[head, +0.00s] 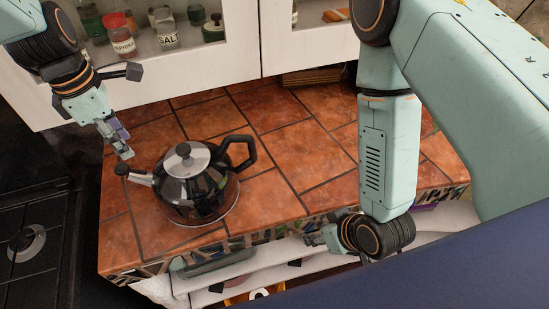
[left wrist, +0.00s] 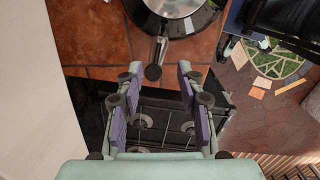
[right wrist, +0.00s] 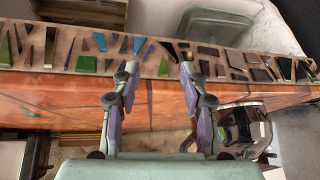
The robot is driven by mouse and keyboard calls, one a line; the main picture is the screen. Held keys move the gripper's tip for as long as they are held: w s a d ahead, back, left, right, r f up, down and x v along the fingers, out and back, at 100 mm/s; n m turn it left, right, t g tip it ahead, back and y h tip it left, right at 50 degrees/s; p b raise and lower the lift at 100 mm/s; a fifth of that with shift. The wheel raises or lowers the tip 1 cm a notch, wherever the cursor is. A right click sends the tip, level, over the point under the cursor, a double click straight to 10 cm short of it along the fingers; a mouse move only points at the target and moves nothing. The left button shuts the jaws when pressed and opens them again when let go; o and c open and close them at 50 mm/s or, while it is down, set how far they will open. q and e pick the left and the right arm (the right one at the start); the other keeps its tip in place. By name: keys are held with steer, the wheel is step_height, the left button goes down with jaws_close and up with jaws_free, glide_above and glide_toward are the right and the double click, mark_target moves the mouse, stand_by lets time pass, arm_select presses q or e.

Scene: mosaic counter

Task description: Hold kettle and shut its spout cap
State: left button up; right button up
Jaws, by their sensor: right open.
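The kettle (head: 187,190), shiny metal and black with a black handle (head: 243,152) on its right, stands upright on the tiled counter. Its spout points left and ends in a black cap (head: 121,170); I cannot tell whether the cap is open. My left gripper (head: 122,148) is just behind the spout tip. In the left wrist view the left gripper (left wrist: 160,72) is open, with the cap (left wrist: 153,72) between its fingertips in the picture; contact is unclear. My right gripper (head: 312,238) is open and empty by the counter's front edge; the right wrist view shows the kettle (right wrist: 243,130) to its right.
The tiled counter (head: 300,150) is clear right of the kettle. Its front edge has mosaic pieces (right wrist: 90,45). A white cabinet with jars (head: 167,28) stands behind. A stove (head: 30,240) is at the left. Shelves (head: 235,277) lie below the front edge.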

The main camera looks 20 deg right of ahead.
mark_target(256, 155)
steer(key=w+a+r+t, duration=0.1)
steer(key=w, duration=0.1)
steer(key=w+a+r+n+t+y, duration=0.1)
steer(key=w+r, duration=0.1)
steer(key=w+a+r+t+y, duration=0.1)
steer(key=w, duration=0.2)
steer(key=shift+w+a+r+n, duration=0.1)
steer(key=shift+r+n, duration=0.15)
steer(key=shift+n, duration=0.15)
steer(key=w+a+r+n+t+y, duration=0.2)
steer(key=w+a+r+t+y, duration=0.1)
steer(key=w+r, duration=0.35)
steer(key=shift+n, duration=0.3)
steer(key=x, duration=0.6)
steer(key=shift+a+r, duration=0.2)
steer(key=shift+a, duration=0.3)
steer(key=shift+w+f, duration=0.25)
steer(key=shift+w, duration=0.3)
steer(key=shift+a, duration=0.15)
steer(key=shift+c, duration=0.4)
